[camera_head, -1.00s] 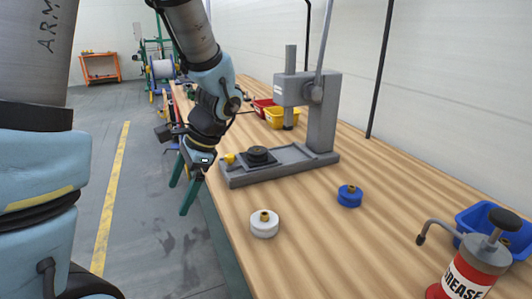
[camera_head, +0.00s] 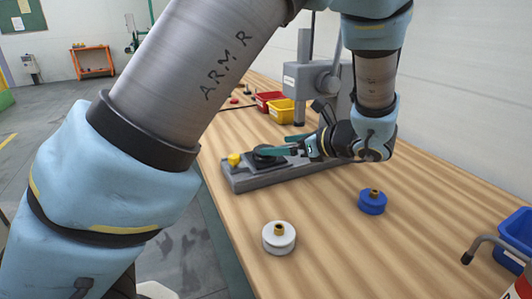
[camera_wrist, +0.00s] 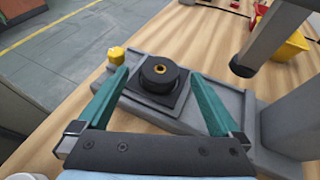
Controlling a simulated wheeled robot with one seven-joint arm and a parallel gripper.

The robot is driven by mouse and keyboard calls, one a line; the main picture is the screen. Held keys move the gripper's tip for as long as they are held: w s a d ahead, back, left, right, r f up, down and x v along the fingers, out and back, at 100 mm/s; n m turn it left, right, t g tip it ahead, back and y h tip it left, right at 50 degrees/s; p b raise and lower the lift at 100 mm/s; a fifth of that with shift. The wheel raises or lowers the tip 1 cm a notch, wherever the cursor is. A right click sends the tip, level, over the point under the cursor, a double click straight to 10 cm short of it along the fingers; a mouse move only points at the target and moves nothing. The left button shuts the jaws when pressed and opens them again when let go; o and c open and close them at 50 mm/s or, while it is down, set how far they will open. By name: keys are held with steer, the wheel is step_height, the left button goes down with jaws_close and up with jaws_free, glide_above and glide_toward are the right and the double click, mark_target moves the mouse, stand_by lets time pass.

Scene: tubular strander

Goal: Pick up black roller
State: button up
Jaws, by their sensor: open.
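The black roller (camera_wrist: 161,76) is a dark disc with a brass-coloured centre. It sits upright on a dark square plate on the grey press base (camera_wrist: 240,106). In the head view the roller (camera_head: 266,154) is partly hidden by my gripper (camera_head: 285,146), which reaches in from the right. In the wrist view my gripper (camera_wrist: 160,92) is open, with one green finger on each side of the roller and a gap to both. I cannot tell how far above the plate the fingertips are.
A yellow knob (camera_wrist: 116,56) is at the left end of the base. The press column (camera_head: 303,85) rises behind my gripper. A white roller (camera_head: 279,237) and a blue roller (camera_head: 372,201) stand on the wooden table. Yellow (camera_head: 281,111) and red bins are behind.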

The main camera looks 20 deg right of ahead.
mark_target(259, 146)
steer(key=p+x, duration=0.1)
steer(key=x, duration=0.5)
steer(key=shift+w+f, duration=0.2)
jaws_close()
stand_by(0.7)
steer(key=shift+r, duration=0.1)
